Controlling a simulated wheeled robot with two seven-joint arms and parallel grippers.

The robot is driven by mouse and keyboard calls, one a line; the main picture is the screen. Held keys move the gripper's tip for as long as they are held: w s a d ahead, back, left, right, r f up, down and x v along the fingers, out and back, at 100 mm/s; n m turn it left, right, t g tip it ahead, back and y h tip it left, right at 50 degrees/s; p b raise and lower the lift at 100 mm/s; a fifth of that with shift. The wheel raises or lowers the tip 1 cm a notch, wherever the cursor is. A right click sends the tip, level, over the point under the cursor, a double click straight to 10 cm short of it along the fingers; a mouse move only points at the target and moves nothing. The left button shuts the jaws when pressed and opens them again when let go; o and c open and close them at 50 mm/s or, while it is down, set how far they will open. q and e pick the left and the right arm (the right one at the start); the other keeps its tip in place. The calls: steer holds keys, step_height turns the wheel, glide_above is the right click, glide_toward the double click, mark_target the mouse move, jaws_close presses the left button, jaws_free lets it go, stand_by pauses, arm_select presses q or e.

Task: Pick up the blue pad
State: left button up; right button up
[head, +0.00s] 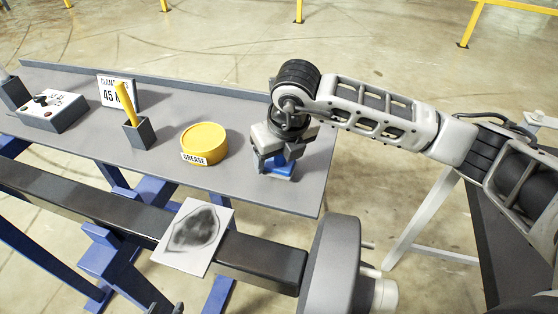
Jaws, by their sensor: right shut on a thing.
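The blue pad (280,171) is at the right end of the grey table (240,190), under my right gripper (277,160). My right arm comes in from the right and the gripper points down, with its fingers closed on the upper part of the pad. The gripper hides much of the pad's top. I cannot tell whether the pad touches the table. My left gripper is not in view.
A yellow grease tin (204,143) stands left of the pad. Further left are a grey holder (139,133) with a yellow stick, a "45" sign (118,92) and a control box (52,110). A dark beam (90,205) bearing a smudged white sheet (195,236) runs in front.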

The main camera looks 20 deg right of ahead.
steer(key=s+a+r+b, duration=0.2)
steer(key=s+a+r, duration=0.5)
steer(key=a+r, duration=0.4)
steer(key=shift+a+r+b, duration=0.2)
steer(key=shift+a+b, duration=0.15)
steer(key=shift+a, duration=0.25)
steer(key=shift+o, duration=0.7)
